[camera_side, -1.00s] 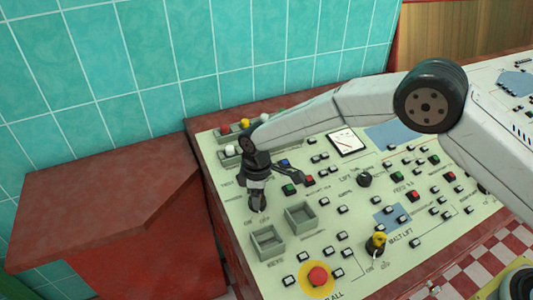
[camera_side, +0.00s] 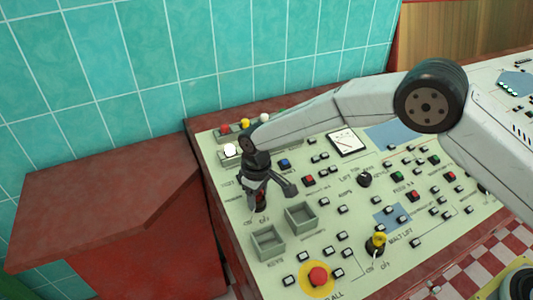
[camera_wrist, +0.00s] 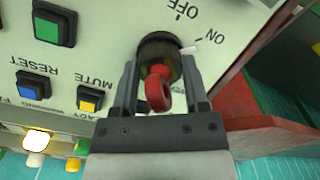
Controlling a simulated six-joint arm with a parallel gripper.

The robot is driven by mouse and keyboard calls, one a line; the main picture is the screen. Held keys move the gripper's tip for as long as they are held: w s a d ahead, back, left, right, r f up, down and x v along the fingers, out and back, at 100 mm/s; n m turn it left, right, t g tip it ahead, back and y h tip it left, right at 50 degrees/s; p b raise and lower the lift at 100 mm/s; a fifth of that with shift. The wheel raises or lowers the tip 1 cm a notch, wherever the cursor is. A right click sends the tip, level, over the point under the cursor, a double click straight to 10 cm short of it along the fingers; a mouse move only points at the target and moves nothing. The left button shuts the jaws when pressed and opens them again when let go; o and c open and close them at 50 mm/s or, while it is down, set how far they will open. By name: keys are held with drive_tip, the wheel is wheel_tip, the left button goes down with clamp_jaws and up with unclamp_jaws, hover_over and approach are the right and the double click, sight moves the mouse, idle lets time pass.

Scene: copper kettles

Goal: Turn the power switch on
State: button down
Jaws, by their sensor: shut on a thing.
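A white pointer mark at the base's edge lies beside the ON label (camera_wrist: 215,38); the OFF label (camera_wrist: 187,9) is farther round. In the side view my gripper (camera_side: 261,197) is low over the panel's left part, with a little red of the switch (camera_side: 262,205) between the fingers; the ON and OFF print is just below.
The control panel (camera_side: 225,205) holds many buttons. Two grey open boxes (camera_side: 301,217) stand close to my gripper. A white lamp (camera_side: 230,150) glows behind it. A yellow-keyed malt lift switch (camera_side: 378,240) and a red emergency button (camera_side: 318,276) are nearer the front.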

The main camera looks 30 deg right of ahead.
drive_tip(key=shift+m, duration=0.4)
idle(0.3)
drive_tip(key=shift+c, duration=0.5)
unclamp_jaws()
drive_tip(key=shift+r, duration=0.1)
drive_tip(key=shift+r, duration=3.85)
